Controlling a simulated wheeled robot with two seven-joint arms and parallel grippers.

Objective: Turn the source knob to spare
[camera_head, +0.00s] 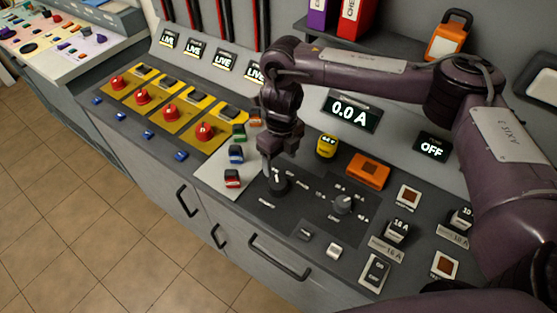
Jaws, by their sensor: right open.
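The source knob (278,184) is a dark round knob with a white pointer mark on the dark panel, left of a grey limit knob (342,204). Small white position labels are printed around it, too small to read surely. My right gripper (282,158) points down just above the source knob, with its fingers close to the knob's top. It is open; I cannot tell whether the fingers touch the knob. The arm hides part of the panel behind the knob. My left gripper is not in view.
Red, blue and green switches (233,178) stand close to the left of the knob. An orange block (368,172) and a yellow piece (326,146) stand to the right and behind. Red buttons (204,131) on yellow plates line the left. Drawer handles (278,265) project from the front.

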